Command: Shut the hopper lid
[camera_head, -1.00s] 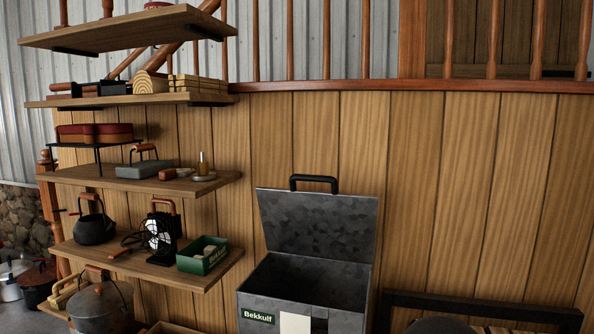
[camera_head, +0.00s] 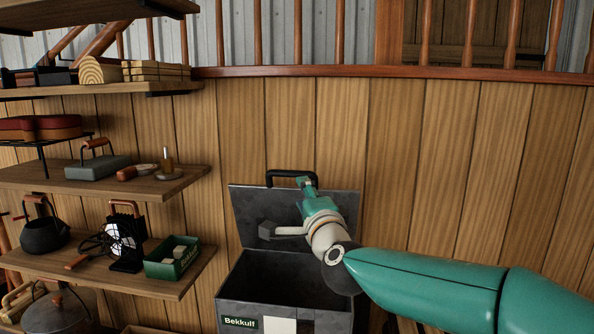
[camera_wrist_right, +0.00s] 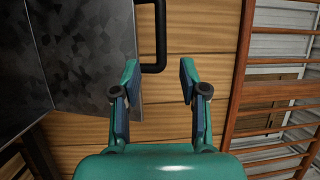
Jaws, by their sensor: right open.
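The grey hopper (camera_head: 240,306) with the "Bekkulf" label stands at the lower middle of the head view. Its lid (camera_head: 250,207) is raised and leans back over the dark opening. A black handle (camera_head: 284,174) stands on the lid's top edge. My right gripper (camera_head: 308,183) is in front of the lid, near the handle's right end. In the right wrist view my right gripper (camera_wrist_right: 159,68) is open and empty. There the handle (camera_wrist_right: 161,40) shows between and beyond the fingertips, with the lid (camera_wrist_right: 75,60) to the left. Contact cannot be told. My left gripper is not in view.
Wooden shelves (camera_head: 105,180) with a kettle (camera_head: 44,233), a fan (camera_head: 122,236) and a green box (camera_head: 173,258) stand left of the hopper. A plank wall (camera_head: 450,170) is close behind the lid. A wooden railing (camera_head: 400,72) runs above it.

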